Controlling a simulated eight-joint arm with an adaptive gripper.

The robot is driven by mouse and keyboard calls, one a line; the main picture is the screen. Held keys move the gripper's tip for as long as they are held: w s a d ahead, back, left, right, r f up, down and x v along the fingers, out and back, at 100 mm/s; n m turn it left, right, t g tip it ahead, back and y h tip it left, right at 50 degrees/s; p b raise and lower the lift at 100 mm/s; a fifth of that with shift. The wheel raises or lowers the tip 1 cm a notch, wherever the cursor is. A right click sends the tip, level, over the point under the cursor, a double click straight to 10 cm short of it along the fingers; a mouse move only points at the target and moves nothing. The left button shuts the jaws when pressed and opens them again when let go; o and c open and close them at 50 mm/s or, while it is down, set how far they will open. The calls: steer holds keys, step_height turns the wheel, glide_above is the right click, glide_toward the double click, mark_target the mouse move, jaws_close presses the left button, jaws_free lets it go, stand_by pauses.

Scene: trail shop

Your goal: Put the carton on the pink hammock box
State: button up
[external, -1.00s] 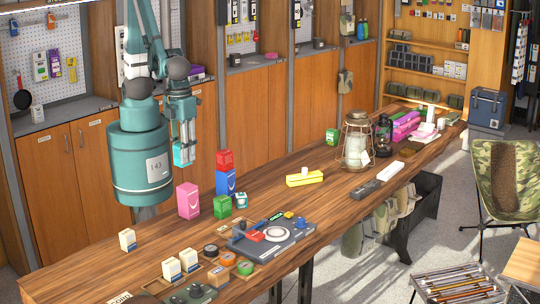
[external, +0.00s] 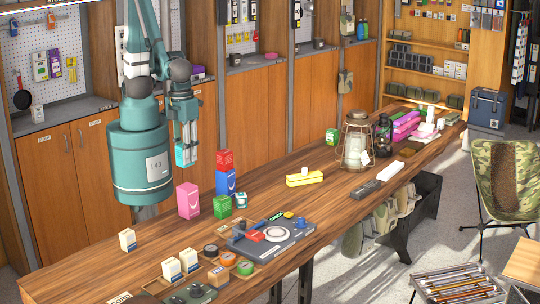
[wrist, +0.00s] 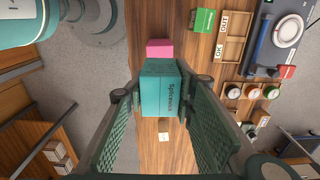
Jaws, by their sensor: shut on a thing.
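The carton is a teal box with dark lettering (wrist: 160,95). My gripper (wrist: 160,100) is shut on it, with a finger on each side. In the external view my gripper (external: 186,140) holds the carton (external: 186,156) in the air, clear of the table. The pink hammock box (external: 188,200) stands upright on the table below and slightly right of the carton. In the wrist view the pink box (wrist: 159,46) shows beyond the carton, which hides part of it.
Red (external: 225,160) and blue (external: 225,183) boxes are stacked right of the pink box, with a green box (external: 222,206) in front. A small white box (external: 127,240) stands front left. A grey tray (external: 285,238) lies front right.

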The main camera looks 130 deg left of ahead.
steer(key=shift+f, duration=2)
steer(key=shift+f, duration=0.1)
steer(key=shift+f, duration=2)
steer(key=shift+f+b, duration=0.2)
steer(key=shift+b, duration=0.3)
steer(key=o, duration=0.9)
steer(key=shift+r+p, duration=0.3)
steer(key=shift+r+p, duration=0.4)
steer(key=shift+r, duration=5.5)
